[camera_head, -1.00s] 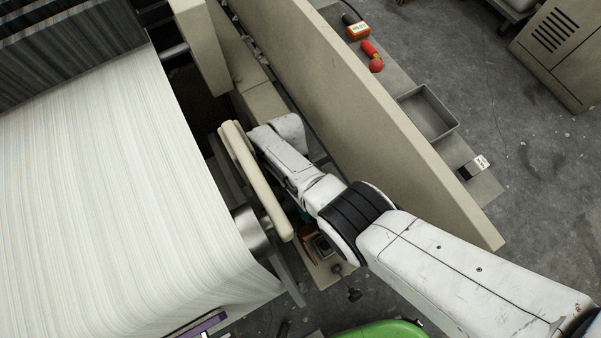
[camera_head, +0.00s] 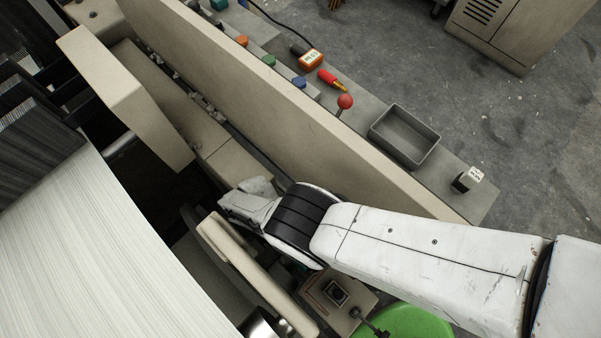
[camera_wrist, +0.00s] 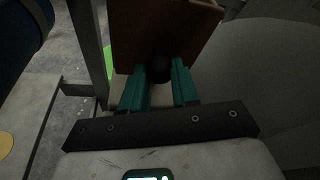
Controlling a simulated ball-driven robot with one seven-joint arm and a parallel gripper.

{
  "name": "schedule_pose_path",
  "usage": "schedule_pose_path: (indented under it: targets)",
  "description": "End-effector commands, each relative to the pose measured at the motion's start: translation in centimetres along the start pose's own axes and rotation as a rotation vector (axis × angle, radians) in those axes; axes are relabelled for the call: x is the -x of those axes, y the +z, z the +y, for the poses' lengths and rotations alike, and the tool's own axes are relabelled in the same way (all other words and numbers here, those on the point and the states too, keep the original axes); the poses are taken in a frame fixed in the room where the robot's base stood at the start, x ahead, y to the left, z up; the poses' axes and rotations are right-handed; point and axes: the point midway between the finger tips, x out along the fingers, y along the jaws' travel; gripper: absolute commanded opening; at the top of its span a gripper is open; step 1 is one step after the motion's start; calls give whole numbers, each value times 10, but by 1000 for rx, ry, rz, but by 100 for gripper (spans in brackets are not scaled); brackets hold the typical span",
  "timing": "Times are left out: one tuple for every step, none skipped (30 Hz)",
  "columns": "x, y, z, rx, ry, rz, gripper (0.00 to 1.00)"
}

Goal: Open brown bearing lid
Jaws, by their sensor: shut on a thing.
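The brown bearing lid (camera_wrist: 168,28) fills the top middle of the wrist view, a flat reddish-brown panel standing steeply before my gripper. A dark round knob (camera_wrist: 159,69) sits at its lower edge. My gripper (camera_wrist: 160,80) has teal fingers, one on each side of the knob, and is shut on it. In the head view my white arm reaches in from the right and hides the gripper and most of the lid.
A long beige side wall (camera_head: 270,110) runs beside my arm. A beige bar (camera_head: 255,275) stands close by the wrist, next to white warp sheet (camera_head: 75,250). A grey tray (camera_head: 404,136) and red-knobbed lever (camera_head: 345,101) lie beyond the wall. A green rounded object (camera_head: 415,322) is below.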

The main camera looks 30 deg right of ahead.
Motion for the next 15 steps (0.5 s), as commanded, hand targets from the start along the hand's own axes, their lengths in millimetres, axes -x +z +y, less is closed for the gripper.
schedule_pose_path:
  targets:
    - [-4, -2, 2, -6, 0, -2, 0]
    - [-5, -2, 2, -6, 0, -3, 0]
    - [-5, -2, 2, -6, 0, -4, 0]
    - [-5, -1, 2, -6, 0, -4, 0]
    - [-5, -1, 2, -6, 0, -4, 0]
    - [-5, -1, 2, -6, 0, -4, 0]
    - [-5, -1, 2, -6, 0, -4, 0]
    - [-5, -1, 2, -6, 0, -3, 0]
    - [-5, -1, 2, -6, 0, -3, 0]
    - [-5, -1, 2, -7, 0, -3, 0]
    - [-5, -1, 2, -7, 0, -3, 0]
    - [-5, -1, 2, -7, 1, -3, 30]
    - [-5, -1, 2, -7, 1, -3, 33]
    - [-4, -1, 2, -6, 1, -3, 36]
    - [-4, -1, 2, -6, 0, -3, 40]
